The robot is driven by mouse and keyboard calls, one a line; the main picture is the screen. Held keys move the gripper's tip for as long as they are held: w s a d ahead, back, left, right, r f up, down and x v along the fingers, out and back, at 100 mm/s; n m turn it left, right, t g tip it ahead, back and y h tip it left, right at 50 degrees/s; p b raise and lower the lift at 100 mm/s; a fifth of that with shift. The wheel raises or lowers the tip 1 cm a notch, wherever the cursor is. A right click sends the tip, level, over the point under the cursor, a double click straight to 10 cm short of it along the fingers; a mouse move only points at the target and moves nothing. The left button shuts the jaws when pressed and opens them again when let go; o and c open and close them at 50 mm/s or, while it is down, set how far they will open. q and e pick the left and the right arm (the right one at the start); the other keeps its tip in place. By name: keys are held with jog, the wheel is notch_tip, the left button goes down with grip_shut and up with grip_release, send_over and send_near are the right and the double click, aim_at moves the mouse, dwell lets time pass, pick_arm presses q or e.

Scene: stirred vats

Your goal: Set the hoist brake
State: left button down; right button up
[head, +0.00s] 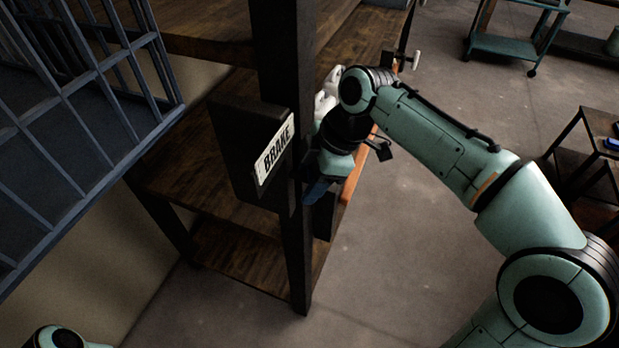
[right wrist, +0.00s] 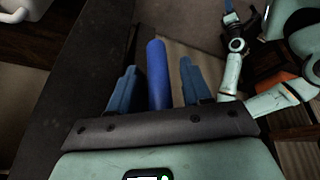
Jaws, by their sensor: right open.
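A dark box with a white BRAKE label (head: 273,152) is fixed to the dark post of the rack in the head view. My right gripper (head: 319,190) is beside that post, just right of the label, partly hidden by it. In the right wrist view a blue rod-like handle (right wrist: 157,78) stands between the two blue fingers, with a gap on each side. The gripper is open around it, not closed on it. The handle cannot be made out in the head view. What seems to be my left gripper (right wrist: 230,14) is small at the top of the right wrist view.
The wooden rack's upright post (head: 296,250) stands close to my right gripper. A blue barred frame (head: 75,100) is at the left. White containers (head: 327,95) stand on a shelf behind my wrist. A teal cart (head: 505,45) is at the back.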

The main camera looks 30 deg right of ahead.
grip_shut()
jog(key=shift+g+y+p, duration=0.35)
jog(key=shift+g+y, duration=0.05)
pick_arm(q)
jog(key=shift+w+r, duration=0.35)
jog(key=shift+r, duration=0.1)
pick_arm(e)
grip_release()
pick_arm(q)
jog(key=shift+t, duration=0.3)
jog(key=w+r+p, duration=0.2)
jog(key=w+r, duration=0.1)
jog(key=shift+w+r+p, duration=0.35)
pick_arm(e)
jog(key=v, duration=1.3)
jog(key=shift+r, duration=0.2)
